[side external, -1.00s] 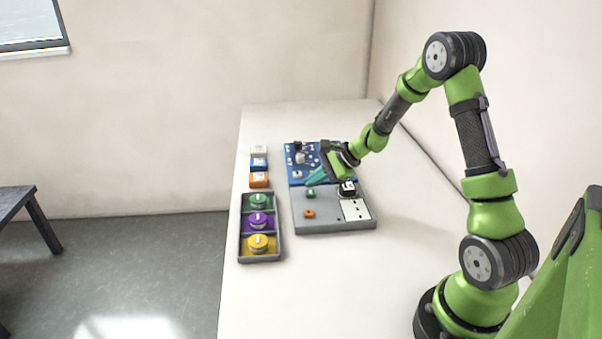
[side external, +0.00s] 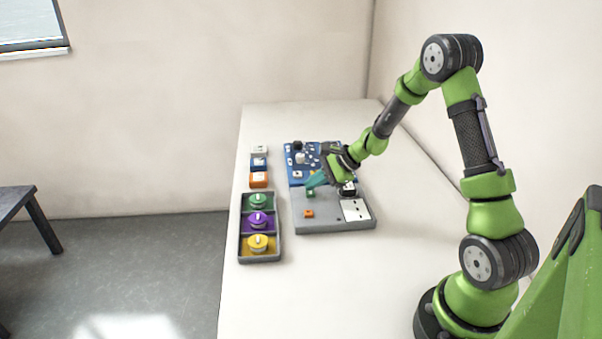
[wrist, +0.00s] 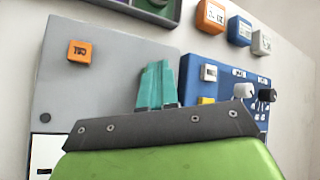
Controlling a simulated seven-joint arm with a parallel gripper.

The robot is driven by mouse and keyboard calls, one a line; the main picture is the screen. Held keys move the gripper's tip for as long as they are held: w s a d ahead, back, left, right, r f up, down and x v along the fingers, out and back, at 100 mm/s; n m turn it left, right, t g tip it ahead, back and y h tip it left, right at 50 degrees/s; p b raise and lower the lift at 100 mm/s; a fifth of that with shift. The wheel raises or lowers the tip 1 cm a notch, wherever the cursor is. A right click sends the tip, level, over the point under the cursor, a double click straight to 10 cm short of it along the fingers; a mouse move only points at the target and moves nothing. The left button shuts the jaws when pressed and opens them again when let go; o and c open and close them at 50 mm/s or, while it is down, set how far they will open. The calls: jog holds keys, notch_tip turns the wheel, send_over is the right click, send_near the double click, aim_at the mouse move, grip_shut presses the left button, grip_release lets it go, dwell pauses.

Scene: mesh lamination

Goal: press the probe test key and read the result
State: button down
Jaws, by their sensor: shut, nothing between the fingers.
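A grey panel (side external: 325,223) lies on the table with a green key (side external: 310,194) and an orange key (side external: 308,213). The orange key (wrist: 80,52) carries dark lettering, hard to read, in the wrist view. A white plate with dark marks (side external: 355,210) is at the panel's right; I cannot read a result on it. My gripper (side external: 313,184) is shut and empty, its teal fingers pointing down at the green key. The fingertips (wrist: 157,66) hide the green key in the wrist view. I cannot tell whether they touch it.
A blue board (side external: 297,180) with knobs adjoins the grey panel. A tray (side external: 260,259) with green, purple and yellow knobs stands to the left. Orange (side external: 258,180), blue (side external: 259,164) and white (side external: 260,151) blocks line up behind it. The table's front is clear.

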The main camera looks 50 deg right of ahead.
aim_at(314, 193)
jog(key=shift+f, duration=0.45)
dwell(0.6)
jog(key=shift+r, duration=0.9)
jog(key=shift+r, duration=2.5)
